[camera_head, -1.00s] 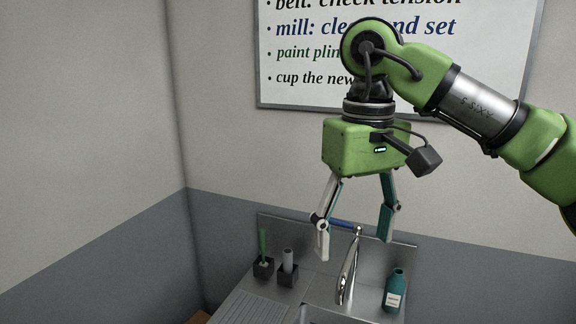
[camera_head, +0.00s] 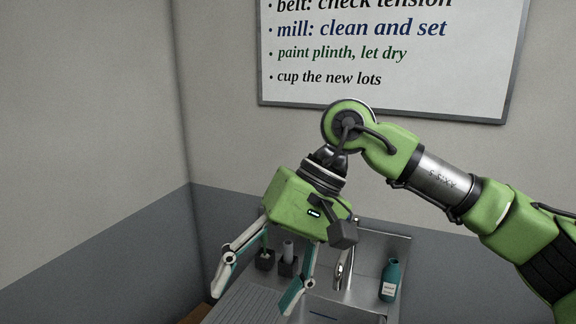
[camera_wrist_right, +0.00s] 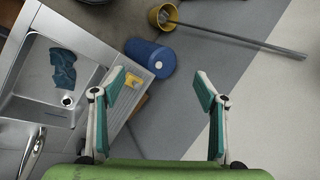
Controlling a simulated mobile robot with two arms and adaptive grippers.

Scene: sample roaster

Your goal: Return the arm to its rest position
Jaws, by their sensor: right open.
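My right gripper (camera_head: 254,290) is open and empty, tilted with its fingers pointing down and to the left, in front of the sink unit in the head view. The right arm comes in from the right, bent at the wrist. In the right wrist view the two teal-padded fingers of the right gripper (camera_wrist_right: 162,88) stand wide apart with nothing between them. My left gripper is not in view.
The sink (camera_wrist_right: 32,92) holds a dark teal cloth (camera_wrist_right: 63,69). A teal bottle (camera_head: 390,281) stands beside the tap (camera_head: 343,270). A blue cylinder (camera_wrist_right: 150,58), a yellow cup-like item (camera_wrist_right: 162,15) and a long pole (camera_wrist_right: 240,40) show over the floor. A whiteboard (camera_head: 400,60) hangs behind.

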